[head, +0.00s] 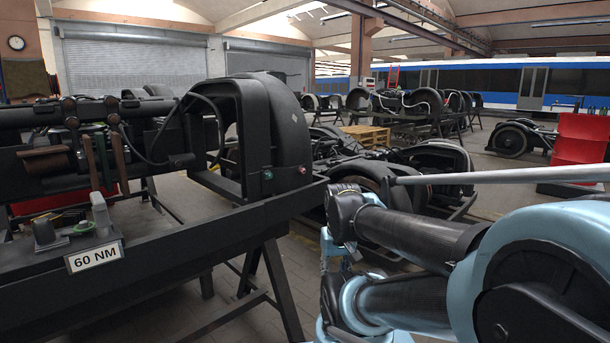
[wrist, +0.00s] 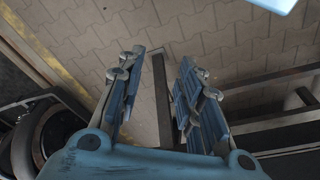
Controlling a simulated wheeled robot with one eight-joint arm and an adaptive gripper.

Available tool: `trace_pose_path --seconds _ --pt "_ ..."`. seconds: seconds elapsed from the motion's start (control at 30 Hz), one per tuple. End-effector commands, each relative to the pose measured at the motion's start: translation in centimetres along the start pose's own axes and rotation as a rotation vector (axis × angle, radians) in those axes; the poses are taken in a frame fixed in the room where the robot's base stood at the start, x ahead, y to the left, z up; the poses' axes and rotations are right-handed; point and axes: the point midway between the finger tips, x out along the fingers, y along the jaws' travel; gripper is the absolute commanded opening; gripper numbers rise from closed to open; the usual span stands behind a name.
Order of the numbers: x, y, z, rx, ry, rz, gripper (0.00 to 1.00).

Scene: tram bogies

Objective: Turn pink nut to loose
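The nut does not show in the wrist view. I cannot make out the gripper clearly in the head view, where my arm fills the lower right.
The cover stands on a dark trestle frame (head: 190,240) with a "60 NM" sign (head: 94,256). Another bogie (head: 370,165) stands behind my arm. A red container (head: 580,145) is at right. Paved floor shows below the gripper.

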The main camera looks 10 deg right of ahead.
Motion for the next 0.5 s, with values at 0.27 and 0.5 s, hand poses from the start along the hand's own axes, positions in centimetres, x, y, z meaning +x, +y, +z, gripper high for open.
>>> trace_pose_path --seconds 0.27,0.5 --pt "-1.0 -1.0 -0.8 0.085 0.02 -0.054 0.39" --pt "-2.3 -3.9 -6.3 0.369 0.035 -0.237 0.39"
